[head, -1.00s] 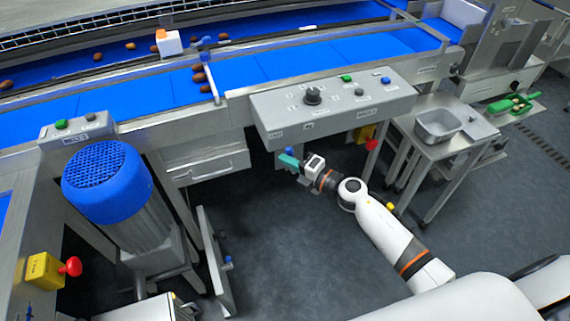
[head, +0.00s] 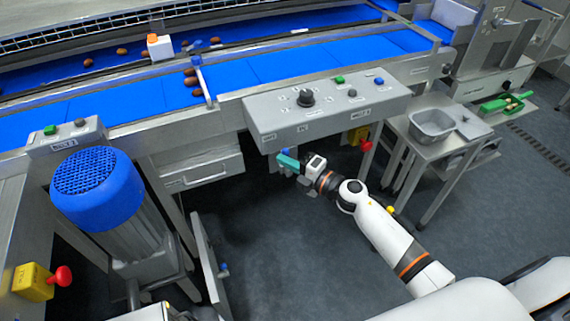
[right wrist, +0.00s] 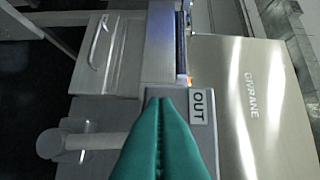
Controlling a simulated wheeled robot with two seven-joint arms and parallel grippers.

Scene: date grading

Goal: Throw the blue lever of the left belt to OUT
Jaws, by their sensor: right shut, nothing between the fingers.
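A small blue part (head: 284,152), which looks like the lever's knob, shows under the front of the grey control panel (head: 390,98) in the head view. My right gripper (head: 284,162) has teal fingers and is right at this part; I cannot tell whether they touch. In the right wrist view its fingers (right wrist: 160,102) are closed together with nothing between them. A plate marked OUT (right wrist: 199,107) is just right of the fingertips. A grey rod with a round end (right wrist: 52,146) lies left of the fingers, partly behind them. My left gripper is not in view.
A steel table with a tray (head: 433,125) stands farther right. A blue motor (head: 98,188) and a second red button (head: 62,275) are at left. The blue belt (head: 130,98) carries dates behind the panel.

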